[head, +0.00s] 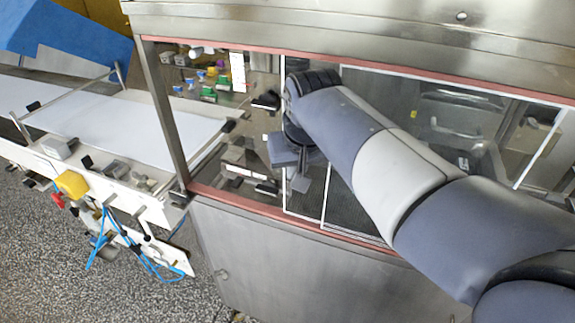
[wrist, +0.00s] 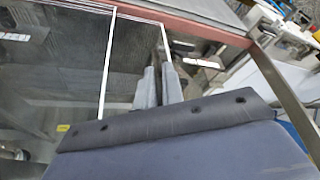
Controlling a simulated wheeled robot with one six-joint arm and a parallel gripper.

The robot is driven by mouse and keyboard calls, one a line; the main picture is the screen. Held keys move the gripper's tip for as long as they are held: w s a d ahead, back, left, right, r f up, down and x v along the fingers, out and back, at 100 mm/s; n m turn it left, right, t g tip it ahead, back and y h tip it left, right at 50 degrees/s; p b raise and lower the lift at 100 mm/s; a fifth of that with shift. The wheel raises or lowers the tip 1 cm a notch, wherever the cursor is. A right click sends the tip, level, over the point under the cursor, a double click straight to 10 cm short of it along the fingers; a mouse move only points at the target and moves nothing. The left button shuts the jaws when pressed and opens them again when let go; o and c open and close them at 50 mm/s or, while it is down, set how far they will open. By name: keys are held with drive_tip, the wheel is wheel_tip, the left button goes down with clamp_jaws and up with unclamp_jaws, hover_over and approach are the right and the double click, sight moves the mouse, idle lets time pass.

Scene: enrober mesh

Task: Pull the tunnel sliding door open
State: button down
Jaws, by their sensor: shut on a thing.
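The tunnel sliding door (head: 304,208) is a clear panel with thin white edges, set in the long side window of the steel tunnel. It also shows in the wrist view (wrist: 134,52). My gripper (head: 300,183) is at the door's left white edge in the head view. In the wrist view its two grey fingers (wrist: 158,86) are close together on a dark upright part, the door handle, at that edge. The fingers hide most of the handle. My arm covers much of the window's middle.
A second white-edged panel (head: 470,120) spans the window's right part. A red-brown rail (head: 240,205) runs below the window. A white conveyor (head: 130,125) with a yellow-capped part (head: 71,184) and blue hoses stands left. Several small coloured pieces (head: 210,85) show through the window's left part.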

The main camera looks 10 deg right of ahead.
drive_tip(key=shift+d, duration=0.1)
drive_tip(key=c, duration=1.5)
unclamp_jaws()
drive_tip(key=shift+c, duration=0.2)
drive_tip(key=v, duration=1)
drive_tip(key=shift+s+r, duration=0.25)
drive_tip(key=shift+r, duration=0.1)
drive_tip(key=shift+f, duration=0.1)
